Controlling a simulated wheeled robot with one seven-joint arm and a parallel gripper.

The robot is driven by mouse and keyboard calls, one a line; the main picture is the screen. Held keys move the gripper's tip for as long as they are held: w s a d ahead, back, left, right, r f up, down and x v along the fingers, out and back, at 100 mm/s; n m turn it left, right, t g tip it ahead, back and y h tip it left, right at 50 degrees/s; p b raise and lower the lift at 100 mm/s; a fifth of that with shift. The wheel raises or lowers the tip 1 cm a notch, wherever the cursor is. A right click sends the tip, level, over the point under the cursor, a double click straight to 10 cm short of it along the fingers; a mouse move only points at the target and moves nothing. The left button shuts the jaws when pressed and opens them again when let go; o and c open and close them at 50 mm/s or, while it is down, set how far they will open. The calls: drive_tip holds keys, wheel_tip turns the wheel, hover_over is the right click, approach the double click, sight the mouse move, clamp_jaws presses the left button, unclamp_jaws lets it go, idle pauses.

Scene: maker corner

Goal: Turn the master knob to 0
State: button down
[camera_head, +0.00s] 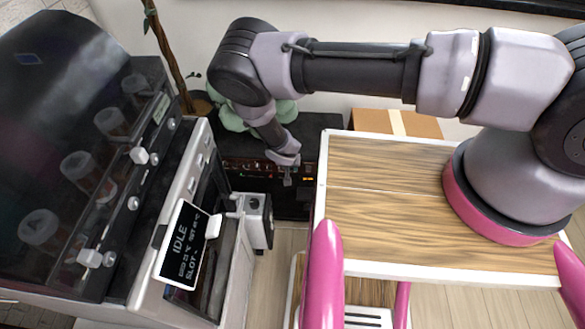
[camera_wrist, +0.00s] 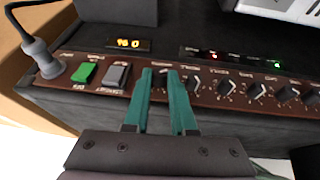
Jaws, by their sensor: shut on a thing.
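The dark amplifier (camera_head: 297,207) stands low against the wall in the head view. Its brown control panel (camera_wrist: 185,89) carries a row of dark knobs with white pointers in the wrist view. My gripper (camera_head: 287,178) reaches down to this panel. In the wrist view, the green fingers of my gripper (camera_wrist: 161,73) are shut on the leftmost knob (camera_wrist: 161,82), just right of the grey switch. The fingers hide most of this knob and its label, so I cannot read its setting or confirm its name.
A green switch (camera_wrist: 84,72), a grey switch (camera_wrist: 115,75) and a plugged cable (camera_wrist: 47,62) lie left of the fingers. An orange display (camera_wrist: 129,44) is lit above. Several other knobs stand close on the right.

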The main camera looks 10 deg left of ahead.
drive_tip(key=h, duration=0.2)
drive_tip(key=a+n+h, duration=0.1)
drive_tip(key=h, duration=0.2)
drive_tip(key=shift+a+f+t, duration=0.15)
drive_tip(key=shift+f+t, duration=0.05)
drive_tip(key=shift+t, duration=0.1)
drive_tip(key=shift+h, duration=0.5)
drive_tip(key=c, duration=0.7)
unclamp_jaws()
drive_tip(key=shift+c, duration=0.2)
drive_tip(key=shift+y, duration=0.3)
